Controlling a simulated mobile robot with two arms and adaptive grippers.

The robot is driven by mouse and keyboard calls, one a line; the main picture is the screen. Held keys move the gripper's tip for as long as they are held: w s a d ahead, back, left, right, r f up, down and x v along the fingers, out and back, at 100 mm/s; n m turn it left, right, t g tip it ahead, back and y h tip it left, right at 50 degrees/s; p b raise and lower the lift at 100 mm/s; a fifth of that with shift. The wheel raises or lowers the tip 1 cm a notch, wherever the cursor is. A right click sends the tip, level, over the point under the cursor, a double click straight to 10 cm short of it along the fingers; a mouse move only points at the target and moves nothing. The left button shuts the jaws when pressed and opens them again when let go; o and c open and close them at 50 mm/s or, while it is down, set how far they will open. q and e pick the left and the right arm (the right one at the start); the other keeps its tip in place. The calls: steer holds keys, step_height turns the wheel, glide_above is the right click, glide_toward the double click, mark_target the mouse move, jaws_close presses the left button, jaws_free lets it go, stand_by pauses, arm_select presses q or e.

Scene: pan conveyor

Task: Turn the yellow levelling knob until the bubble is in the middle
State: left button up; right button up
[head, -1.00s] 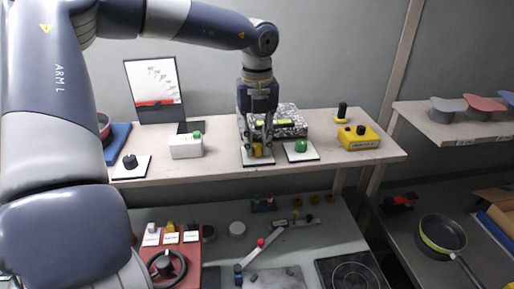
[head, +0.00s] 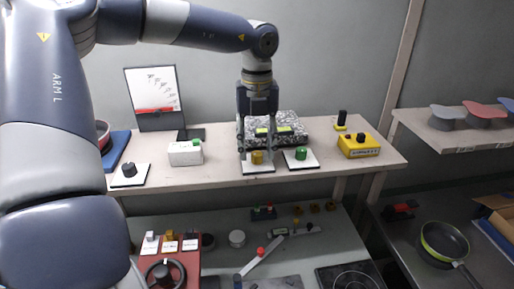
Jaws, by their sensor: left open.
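The yellow levelling knob (head: 257,157) stands on a white plate (head: 258,169) at the front of the shelf. My left gripper (head: 257,152) points straight down over it, open, with one finger on each side of the knob. I cannot tell whether the fingers touch it. Behind is a black-and-white speckled block (head: 293,122) with yellow-green level vials, one (head: 284,130) in clear view and one (head: 262,132) partly behind my fingers. The bubble is too small to make out. My right gripper is not in view.
A green knob (head: 301,153) on a white plate is close to the right of my gripper. A white box (head: 186,153) with a green button and a black knob (head: 129,169) are to the left. A yellow box (head: 359,146) stands further right.

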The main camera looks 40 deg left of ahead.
mark_target(257, 153)
arm_select(q)
step_height(257, 153, up, 11)
stand_by(0.3)
stand_by(0.5)
